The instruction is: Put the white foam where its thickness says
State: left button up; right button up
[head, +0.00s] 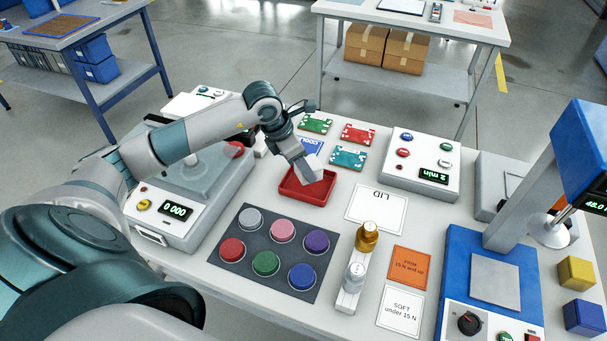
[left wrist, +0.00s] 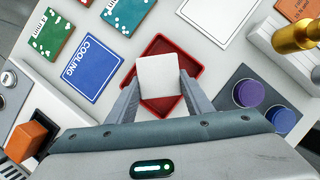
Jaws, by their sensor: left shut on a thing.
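The white foam (head: 314,166) is a small pale block held by my left gripper (head: 306,172), over the red tray (head: 292,195). In the left wrist view the foam (left wrist: 158,82) sits between the two fingers, with the red tray (left wrist: 160,45) around and behind it. I cannot tell whether the foam touches the tray. On the right stands a blue test stand (head: 465,262) with a bare grey plate (head: 495,286) and a display starting 48.0. An orange FIRM card (head: 409,267) reads 15 N and up; a white SOFT card (head: 401,310) reads under 15 N. My right gripper is not in view.
A LID card (head: 377,209), a dark mat (head: 240,278) with coloured discs, and a rack (head: 347,298) with gold and silver weights stand centrally. A blue COOLING card (left wrist: 82,67) and circuit boards (head: 358,134) lie behind. A timer box (head: 420,165) shows 2 min.

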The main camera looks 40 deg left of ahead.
pick_arm(q)
jog(key=shift+f+p, duration=0.3)
notch_tip(320, 180, down, 3)
jog(key=shift+f+p, duration=0.15)
jog(key=shift+p, duration=0.55)
jog(key=shift+f, duration=0.15)
jog(key=o, duration=1)
